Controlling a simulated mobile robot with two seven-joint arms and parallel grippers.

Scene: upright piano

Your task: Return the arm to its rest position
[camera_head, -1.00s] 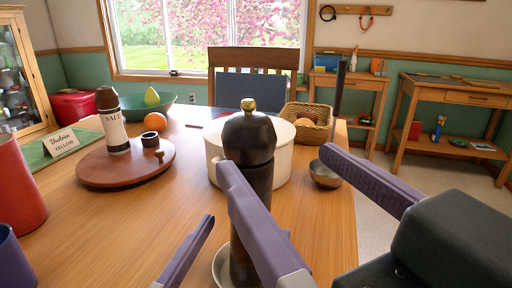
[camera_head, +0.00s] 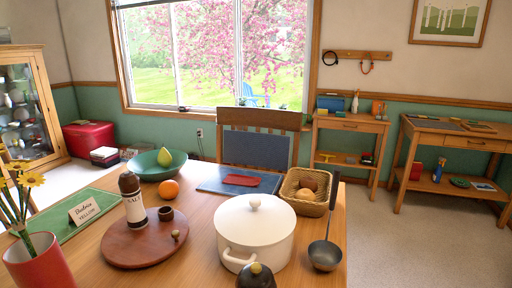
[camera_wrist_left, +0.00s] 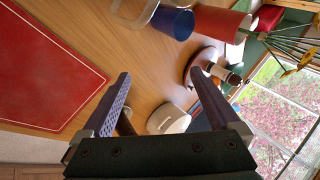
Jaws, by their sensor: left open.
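My left gripper (camera_wrist_left: 162,82) shows in the left wrist view, with its two purple fingers wide apart and nothing held between them. The white lidded pot (camera_wrist_left: 168,119) shows beyond the gap between the fingers. A dark object beside the left finger (camera_wrist_left: 125,124) is partly hidden by it. Neither of my grippers shows in the head view. There, the black pepper mill's gold-knobbed top (camera_head: 256,277) shows at the bottom edge, in front of the white pot (camera_head: 255,232); its lower part is cut off.
The wooden table holds a round board (camera_head: 120,244) with a salt mill (camera_head: 133,200), a red flower vase (camera_head: 40,264), a green bowl (camera_head: 146,170), an orange (camera_head: 169,189), a basket (camera_head: 317,203) and a ladle (camera_head: 325,255). Floor is clear at right.

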